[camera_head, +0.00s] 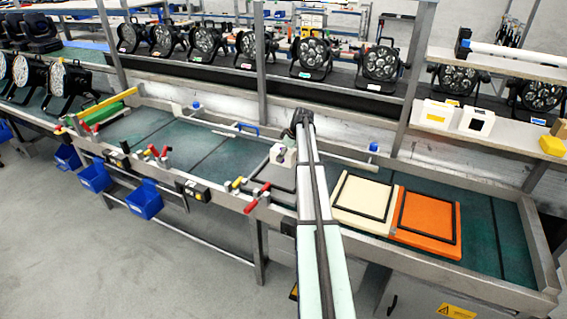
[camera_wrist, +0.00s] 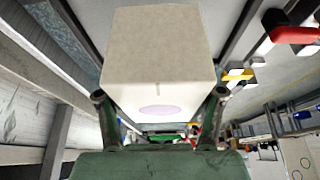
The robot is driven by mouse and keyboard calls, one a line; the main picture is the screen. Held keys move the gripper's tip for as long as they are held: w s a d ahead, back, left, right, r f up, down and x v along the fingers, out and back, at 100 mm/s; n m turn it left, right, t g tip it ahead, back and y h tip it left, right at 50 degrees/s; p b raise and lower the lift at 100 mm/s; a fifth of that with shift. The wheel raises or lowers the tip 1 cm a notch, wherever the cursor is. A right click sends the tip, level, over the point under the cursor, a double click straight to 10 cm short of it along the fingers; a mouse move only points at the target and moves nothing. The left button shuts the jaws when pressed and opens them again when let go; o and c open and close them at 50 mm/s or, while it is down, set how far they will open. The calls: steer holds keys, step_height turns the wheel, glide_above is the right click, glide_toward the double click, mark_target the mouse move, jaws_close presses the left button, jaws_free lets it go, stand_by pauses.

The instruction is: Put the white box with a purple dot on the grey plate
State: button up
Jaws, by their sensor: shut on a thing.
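The white box with a purple dot (camera_wrist: 160,55) fills the upper middle of the wrist view, its purple dot partly visible on the face near my gripper. My gripper (camera_wrist: 159,96) is shut on it, with one finger at each side. In the head view the white box (camera_head: 285,155) shows just left of my arm's end. The grey plate (camera_head: 258,172), with a dark frame on it, lies on the green bench below and around the box; my arm hides part of it. I cannot tell whether the box touches the plate.
A cream plate (camera_head: 350,193) and an orange plate (camera_head: 425,238) lie side by side right of my arm. Two more white boxes (camera_head: 436,106) (camera_head: 478,113) stand on the right shelf. Red handles (camera_head: 258,197) line the bench's front edge. A metal post (camera_head: 261,70) rises behind.

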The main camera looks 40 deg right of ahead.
mark_target(293, 152)
steer(key=shift+f+p, duration=0.65)
steer(key=shift+f, duration=2.1)
steer(key=shift+f, duration=0.15)
steer(key=o, duration=1.4)
steer(key=shift+r, duration=0.25)
steer(key=b+v, duration=0.3)
steer(key=v, duration=0.8)
steer(key=shift+s+r+b, duration=0.25)
steer(key=shift+r+b, duration=0.1)
steer(key=shift+b, duration=0.05)
